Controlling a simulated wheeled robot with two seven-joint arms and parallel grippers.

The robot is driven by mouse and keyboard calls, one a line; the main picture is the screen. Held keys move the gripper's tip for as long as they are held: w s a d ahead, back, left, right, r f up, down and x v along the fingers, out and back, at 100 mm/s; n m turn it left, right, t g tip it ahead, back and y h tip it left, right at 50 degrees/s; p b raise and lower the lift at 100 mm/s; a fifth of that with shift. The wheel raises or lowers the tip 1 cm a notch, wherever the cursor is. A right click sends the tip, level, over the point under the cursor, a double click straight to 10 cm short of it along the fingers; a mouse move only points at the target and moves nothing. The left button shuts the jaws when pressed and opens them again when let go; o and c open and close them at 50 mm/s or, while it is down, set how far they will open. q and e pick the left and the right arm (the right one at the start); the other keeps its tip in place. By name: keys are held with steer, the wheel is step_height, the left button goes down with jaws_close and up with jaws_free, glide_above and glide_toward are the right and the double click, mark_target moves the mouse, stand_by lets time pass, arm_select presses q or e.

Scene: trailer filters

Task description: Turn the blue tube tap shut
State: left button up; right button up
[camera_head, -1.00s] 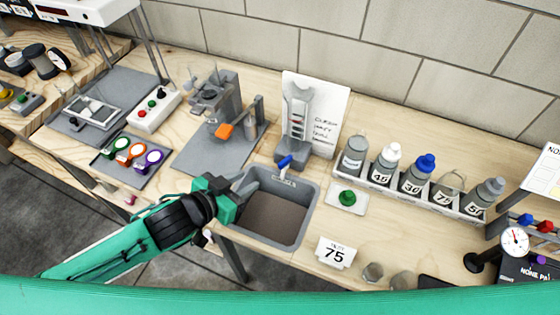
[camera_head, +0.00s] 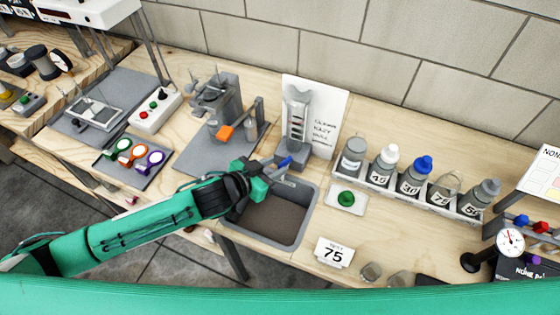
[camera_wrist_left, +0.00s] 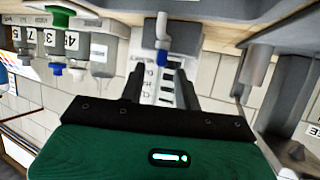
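The blue tap (camera_head: 285,162) sits at the foot of the grey tube stand (camera_head: 297,115), by the back edge of the grey sink. My left gripper (camera_head: 272,168) is over the back left of the sink, close to the tap's left side. In the left wrist view, which looks upside down, the gripper's two dark fingers (camera_wrist_left: 162,75) are apart. The blue tap (camera_wrist_left: 161,57) shows between and just beyond their tips, with no clear contact. My right gripper is not in view.
The sink (camera_head: 302,222) lies below the gripper. A small tray with a green knob (camera_head: 346,198) stands to its right. A rack of bottles (camera_head: 450,208) is further right. A grey device with an orange part (camera_head: 225,132) stands back left. A card reading 75 (camera_head: 334,252) stands in front.

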mark_target(285, 163)
arm_select(q)
steer(key=shift+x, duration=1.5)
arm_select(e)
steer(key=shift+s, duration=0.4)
arm_select(q)
jaws_close()
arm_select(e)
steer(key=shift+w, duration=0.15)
arm_select(q)
steer(key=shift+r, duration=0.1)
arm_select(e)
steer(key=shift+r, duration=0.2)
